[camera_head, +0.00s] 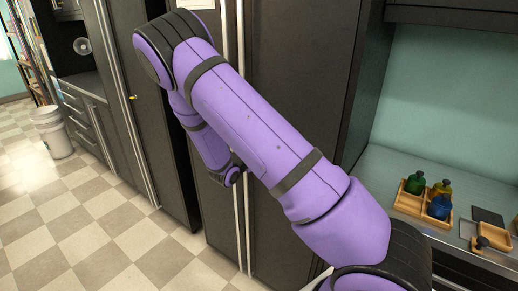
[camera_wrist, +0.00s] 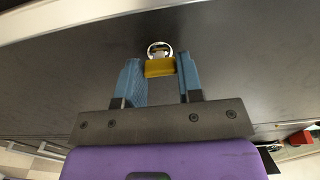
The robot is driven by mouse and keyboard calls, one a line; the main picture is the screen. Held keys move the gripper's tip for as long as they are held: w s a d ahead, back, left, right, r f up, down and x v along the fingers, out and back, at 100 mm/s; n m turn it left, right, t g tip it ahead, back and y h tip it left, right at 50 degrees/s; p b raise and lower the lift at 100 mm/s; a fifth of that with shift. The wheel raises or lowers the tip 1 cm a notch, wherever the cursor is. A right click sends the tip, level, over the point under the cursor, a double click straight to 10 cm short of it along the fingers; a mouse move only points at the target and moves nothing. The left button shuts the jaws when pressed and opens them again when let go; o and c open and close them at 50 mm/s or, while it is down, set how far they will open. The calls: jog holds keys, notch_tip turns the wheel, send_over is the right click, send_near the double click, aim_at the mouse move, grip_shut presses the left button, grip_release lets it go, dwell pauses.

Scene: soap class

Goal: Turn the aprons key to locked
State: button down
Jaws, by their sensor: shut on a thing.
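In the wrist view a yellow key (camera_wrist: 160,68) sits in a round silver lock (camera_wrist: 160,48) on a dark door (camera_wrist: 75,65). My gripper (camera_wrist: 160,65) has its two blue fingers on either side of the key's head, shut on it. The key's head lies broad across the picture, between the fingertips. No label shows. In the head view my purple arm hides the gripper and the key it holds. A small yellow key (camera_head: 133,97) shows on a tall dark cabinet door (camera_head: 150,80) at the left there.
Several tall dark cabinet doors with long pale handles (camera_head: 241,120) stand behind my arm. A counter (camera_head: 385,165) at the right bears a wooden tray (camera_head: 408,205) with coloured bottles. The checkered floor (camera_head: 90,225) is clear in front.

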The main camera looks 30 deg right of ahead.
jog(key=c, duration=0.8)
grip_release()
jog(key=shift+o, duration=0.2)
jog(key=shift+a, duration=0.1)
jog(key=v, duration=1)
jog(key=shift+a, duration=0.3)
jog(key=shift+s, duration=0.15)
